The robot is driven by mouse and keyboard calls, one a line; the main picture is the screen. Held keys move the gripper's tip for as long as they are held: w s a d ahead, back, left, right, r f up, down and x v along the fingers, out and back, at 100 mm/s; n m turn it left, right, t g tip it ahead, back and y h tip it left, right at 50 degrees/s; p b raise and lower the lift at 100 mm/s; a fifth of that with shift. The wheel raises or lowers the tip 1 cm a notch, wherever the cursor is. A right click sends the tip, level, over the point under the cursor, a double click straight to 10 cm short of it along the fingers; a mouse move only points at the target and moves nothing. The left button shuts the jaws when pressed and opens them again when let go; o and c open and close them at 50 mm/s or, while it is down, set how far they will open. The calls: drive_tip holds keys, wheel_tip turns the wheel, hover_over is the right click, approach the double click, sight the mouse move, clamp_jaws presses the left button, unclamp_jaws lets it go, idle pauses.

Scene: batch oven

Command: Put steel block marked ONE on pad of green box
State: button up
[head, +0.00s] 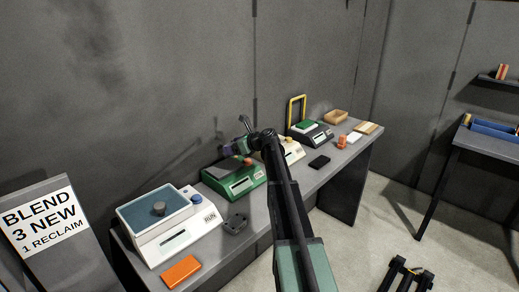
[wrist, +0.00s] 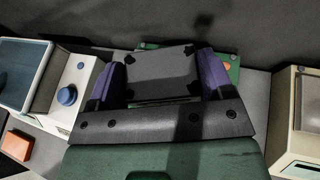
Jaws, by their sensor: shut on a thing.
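My gripper (head: 232,150) is over the green box (head: 243,186) in the head view, close above its dark pad. In the wrist view my gripper (wrist: 163,78) has its purple fingers on both sides of a dark grey block (wrist: 160,72) and is shut on it. No marking can be read on this block. Parts of the green box (wrist: 234,70) show behind and beside the block, with its red button. The pad is mostly hidden in the wrist view, so I cannot tell whether the block touches it.
A white box (head: 180,240) with a blue knob stands left of the green box. A dark block (head: 236,223) and an orange block (head: 181,271) lie in front on the bench. A cream box (head: 293,152), a black slab (head: 319,161) and a yellow frame (head: 291,112) are to the right.

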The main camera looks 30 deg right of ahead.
sight(226, 167)
drive_tip(key=w+a, duration=0.2)
drive_tip(key=shift+w+a+f+n+y, duration=0.15)
drive_tip(key=shift+w+a+n+y, duration=0.15)
drive_tip(key=shift+a, duration=0.1)
wheel_tip(226, 167, down, 7)
drive_tip(key=b, duration=0.7)
drive_tip(key=shift+f+b, duration=0.5)
drive_tip(key=o, duration=1.3)
drive_tip(key=p+v, duration=0.4)
drive_tip(key=v, duration=0.7)
drive_tip(key=shift+w+r, duration=0.1)
drive_tip(key=shift+r, duration=0.05)
